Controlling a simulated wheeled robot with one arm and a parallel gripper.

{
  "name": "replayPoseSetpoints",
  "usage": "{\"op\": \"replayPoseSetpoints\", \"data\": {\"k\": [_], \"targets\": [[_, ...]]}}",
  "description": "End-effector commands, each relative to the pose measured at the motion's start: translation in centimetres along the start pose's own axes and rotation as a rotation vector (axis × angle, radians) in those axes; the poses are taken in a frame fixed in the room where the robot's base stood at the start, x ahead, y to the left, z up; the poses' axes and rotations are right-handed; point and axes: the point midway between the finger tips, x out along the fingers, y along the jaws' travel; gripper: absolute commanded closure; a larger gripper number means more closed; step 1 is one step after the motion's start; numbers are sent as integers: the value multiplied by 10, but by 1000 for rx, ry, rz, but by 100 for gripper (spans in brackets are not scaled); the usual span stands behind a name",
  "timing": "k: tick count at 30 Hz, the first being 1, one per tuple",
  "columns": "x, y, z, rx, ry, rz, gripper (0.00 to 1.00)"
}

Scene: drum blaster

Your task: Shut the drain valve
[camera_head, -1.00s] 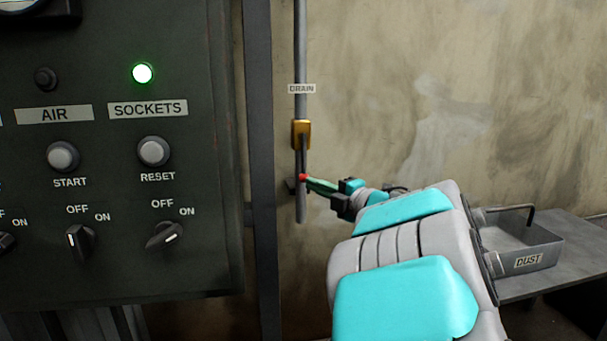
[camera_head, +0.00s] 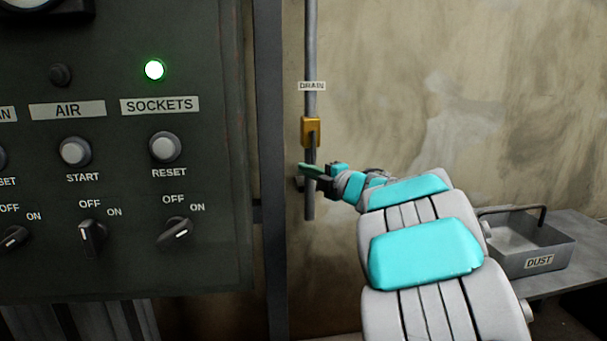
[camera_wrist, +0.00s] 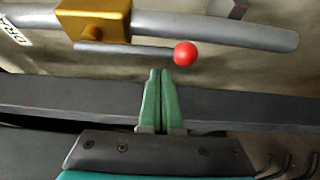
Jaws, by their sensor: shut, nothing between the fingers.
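The drain valve is a brass block (camera_head: 311,128) on a vertical grey pipe (camera_head: 310,50) under a DRAIN label (camera_head: 311,86). In the wrist view the brass block (camera_wrist: 95,20) is at upper left, and its grey lever (camera_wrist: 140,50) lies along the pipe, ending in a red ball (camera_wrist: 185,54). My gripper (camera_wrist: 160,74) has its green fingers together, empty, their tips just short of the lever near the red ball. In the head view my gripper (camera_head: 309,169) crosses in front of the pipe below the brass block and hides the red ball.
A dark control panel (camera_head: 120,230) with buttons and switches stands at left; its green lamp is lit. A dark upright post (camera_head: 270,150) stands between panel and pipe. A DUST tray (camera_head: 525,245) sits on a grey table at right. Bare wall lies right of the pipe.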

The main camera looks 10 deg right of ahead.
Motion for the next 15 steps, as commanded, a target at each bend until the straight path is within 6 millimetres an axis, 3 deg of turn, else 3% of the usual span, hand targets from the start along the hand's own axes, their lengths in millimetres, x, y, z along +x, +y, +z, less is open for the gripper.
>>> {"op": "replayPoseSetpoints", "data": {"k": [4,15], "targets": [[-4,-1,12,2,-1,-1,100],[-5,-1,13,0,0,-2,100]]}}
